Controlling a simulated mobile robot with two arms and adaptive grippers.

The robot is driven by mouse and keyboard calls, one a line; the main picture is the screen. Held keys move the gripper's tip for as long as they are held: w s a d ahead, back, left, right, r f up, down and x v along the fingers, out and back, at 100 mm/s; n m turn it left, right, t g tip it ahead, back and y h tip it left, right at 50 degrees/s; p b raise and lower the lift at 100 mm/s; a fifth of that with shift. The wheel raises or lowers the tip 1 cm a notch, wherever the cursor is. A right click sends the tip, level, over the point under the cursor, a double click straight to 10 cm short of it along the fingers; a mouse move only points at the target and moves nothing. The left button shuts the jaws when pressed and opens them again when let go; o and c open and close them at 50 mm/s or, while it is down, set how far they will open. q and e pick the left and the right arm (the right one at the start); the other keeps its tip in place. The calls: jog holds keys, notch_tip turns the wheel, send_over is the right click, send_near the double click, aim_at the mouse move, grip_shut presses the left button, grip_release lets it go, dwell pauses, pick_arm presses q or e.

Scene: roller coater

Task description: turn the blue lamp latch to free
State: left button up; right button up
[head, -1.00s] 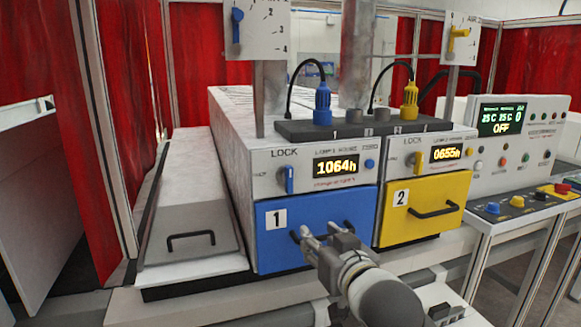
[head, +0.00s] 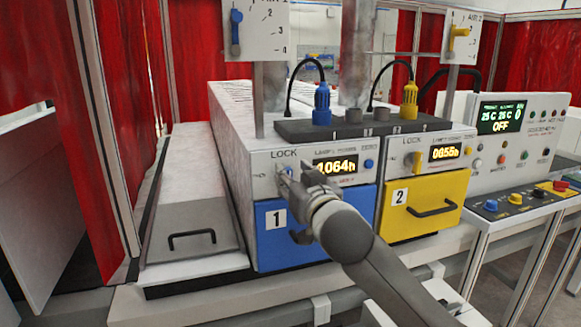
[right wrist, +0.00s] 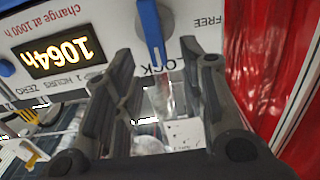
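The blue lamp latch (head: 286,171) is on the white panel above the blue drawer marked 1, partly hidden by my right gripper. In the right wrist view the blue latch (right wrist: 153,32) shows whole-handled, its end by the LOCK lettering; FREE is printed to the right there. My right gripper (head: 299,173) is in front of the latch. In the right wrist view its fingers (right wrist: 161,70) are apart, with the latch just beyond the gap between them and nothing held. Contact cannot be told. My left gripper is out of view.
The lit 1064h display (head: 335,167) is right beside the gripper. The blue drawer (head: 270,238) with its handle is below my arm. The yellow drawer (head: 450,190) and its yellow latch (head: 417,162) are to the right. A plugged blue connector (head: 322,104) stands above.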

jog(key=shift+p+x, duration=0.3)
jog(key=shift+x, duration=1.1)
jog(key=shift+c, duration=0.4)
grip_shut()
